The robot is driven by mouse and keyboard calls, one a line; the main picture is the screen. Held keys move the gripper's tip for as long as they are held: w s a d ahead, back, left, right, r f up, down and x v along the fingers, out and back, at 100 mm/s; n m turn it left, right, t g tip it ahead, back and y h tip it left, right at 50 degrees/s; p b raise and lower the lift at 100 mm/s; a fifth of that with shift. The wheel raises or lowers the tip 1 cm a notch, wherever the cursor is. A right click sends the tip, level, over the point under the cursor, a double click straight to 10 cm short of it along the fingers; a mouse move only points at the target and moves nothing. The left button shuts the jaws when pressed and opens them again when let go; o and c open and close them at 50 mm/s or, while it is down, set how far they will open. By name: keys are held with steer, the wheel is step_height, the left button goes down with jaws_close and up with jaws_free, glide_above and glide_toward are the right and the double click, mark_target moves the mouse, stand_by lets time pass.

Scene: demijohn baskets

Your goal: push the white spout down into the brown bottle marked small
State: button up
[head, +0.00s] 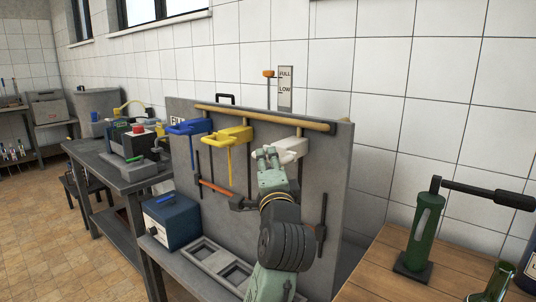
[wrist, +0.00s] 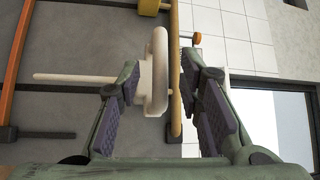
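The white spout (head: 291,148) hangs near the right end of the rail on the grey board, partly hidden by my gripper. My gripper (head: 267,152) is raised in front of the board, close to the spout. In the wrist view, the white spout (wrist: 158,72) has a round flange and a thin stem pointing left. Its flange and the rail lie in the gap between the open fingers (wrist: 167,98), with no clear grip on either. I see no brown bottle marked small; a dark bottle (head: 530,268) with a partly cut-off label stands at the right edge.
A blue spout (head: 188,127) and a yellow spout (head: 228,136) hang left on the wooden rail (head: 262,119). A blue box (head: 171,219) stands below. A green lever device (head: 424,235) and a green glass bottle (head: 492,284) stand on the wooden table (head: 385,270) at right.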

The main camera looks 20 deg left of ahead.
mark_target(267, 158)
steer(key=shift+p+x, duration=0.3)
steer(key=shift+x, duration=1.35)
jaws_close()
